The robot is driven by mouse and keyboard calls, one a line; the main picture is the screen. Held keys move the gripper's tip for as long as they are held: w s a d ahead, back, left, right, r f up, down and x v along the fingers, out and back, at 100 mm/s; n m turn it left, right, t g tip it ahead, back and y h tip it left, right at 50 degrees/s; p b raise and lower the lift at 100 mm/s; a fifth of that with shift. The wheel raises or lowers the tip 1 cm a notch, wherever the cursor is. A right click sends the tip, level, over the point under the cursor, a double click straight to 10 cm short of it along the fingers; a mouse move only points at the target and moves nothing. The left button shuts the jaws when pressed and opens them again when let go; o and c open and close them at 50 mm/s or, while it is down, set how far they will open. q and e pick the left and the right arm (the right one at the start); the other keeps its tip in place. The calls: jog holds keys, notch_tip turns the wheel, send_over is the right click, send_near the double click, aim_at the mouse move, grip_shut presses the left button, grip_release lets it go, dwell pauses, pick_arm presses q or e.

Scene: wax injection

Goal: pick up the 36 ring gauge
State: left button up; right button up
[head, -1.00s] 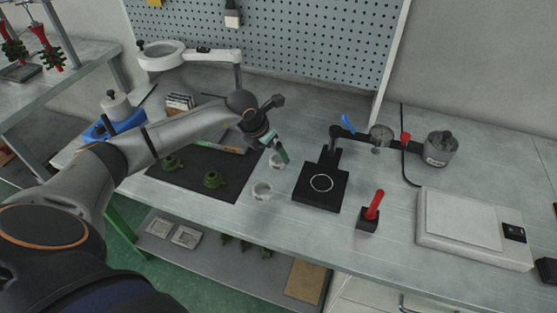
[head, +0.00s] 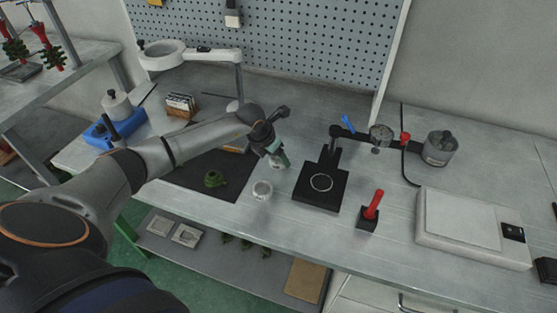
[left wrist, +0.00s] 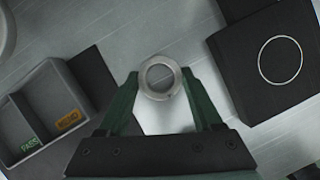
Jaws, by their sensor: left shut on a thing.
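My left gripper (head: 279,160) is low over the bench, between the dark mat and the black stand. In the left wrist view its green fingers (left wrist: 160,82) are closed on the two sides of a metal ring gauge (left wrist: 160,62). I cannot read any size marking on it. In the head view the gripper mostly hides this ring. My right gripper is not in view.
A black stand (head: 309,198) with a white circle is close on the right; a red-handled tool (head: 372,205) is beyond it. A tray (left wrist: 22,155) with PASS and orange labels lies left. A scale (head: 460,222) is far right.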

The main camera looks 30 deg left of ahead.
pick_arm(q)
jog(key=c, duration=0.9)
grip_shut()
jog(key=shift+r, duration=0.1)
